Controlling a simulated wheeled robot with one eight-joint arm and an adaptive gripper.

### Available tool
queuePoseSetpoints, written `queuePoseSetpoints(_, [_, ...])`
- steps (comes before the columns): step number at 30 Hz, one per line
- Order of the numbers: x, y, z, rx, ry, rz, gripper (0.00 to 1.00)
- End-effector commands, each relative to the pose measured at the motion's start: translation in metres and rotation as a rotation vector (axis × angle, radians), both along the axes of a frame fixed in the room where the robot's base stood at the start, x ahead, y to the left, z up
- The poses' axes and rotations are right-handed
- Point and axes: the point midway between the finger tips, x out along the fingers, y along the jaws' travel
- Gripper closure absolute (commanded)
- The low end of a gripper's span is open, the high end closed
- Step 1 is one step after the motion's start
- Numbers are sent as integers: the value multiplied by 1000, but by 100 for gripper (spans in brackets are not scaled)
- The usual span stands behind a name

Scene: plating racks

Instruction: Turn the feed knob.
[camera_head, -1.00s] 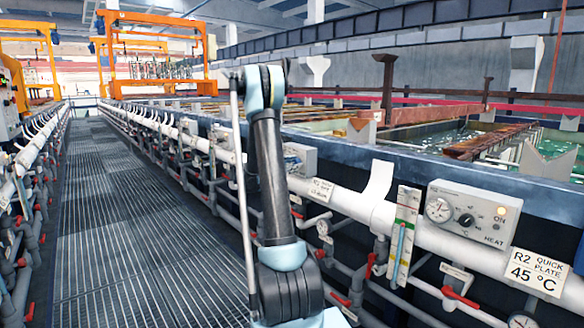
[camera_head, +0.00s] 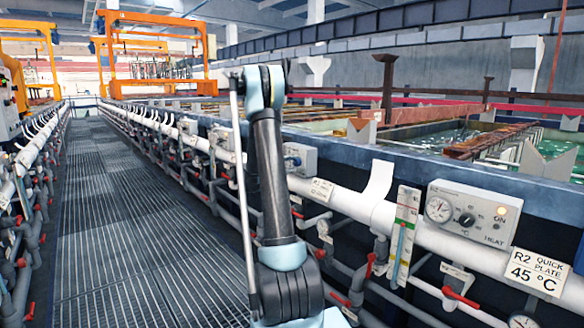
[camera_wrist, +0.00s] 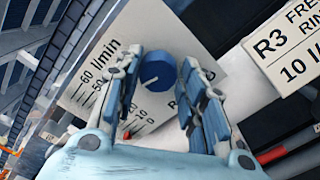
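The feed knob (camera_wrist: 158,70) is a round blue knob with a pale pointer line. It sits on a white plate (camera_wrist: 108,42) marked in l/min. My gripper (camera_wrist: 172,66) is open in the wrist view, with one finger on each side of the knob. The left finger overlaps the knob's left edge in the picture; a narrow gap shows between the knob and the right finger. I cannot tell whether either finger touches it. In the head view my arm is raised, and the gripper itself cannot be made out.
A sign reading R3 (camera_wrist: 288,45) is right of the knob plate. The grated walkway (camera_head: 130,220) is clear.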

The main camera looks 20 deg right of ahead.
Motion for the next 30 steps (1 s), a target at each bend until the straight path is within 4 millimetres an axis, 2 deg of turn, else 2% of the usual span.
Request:
queuePoseSetpoints(14, [0, 5, 1, -3, 1, 2, 46])
queuePoseSetpoints(20, [-9, 30, 0, -2, 1, 5, 46])
queuePoseSetpoints(30, [-31, 90, -1, -2, 2, 4, 46])
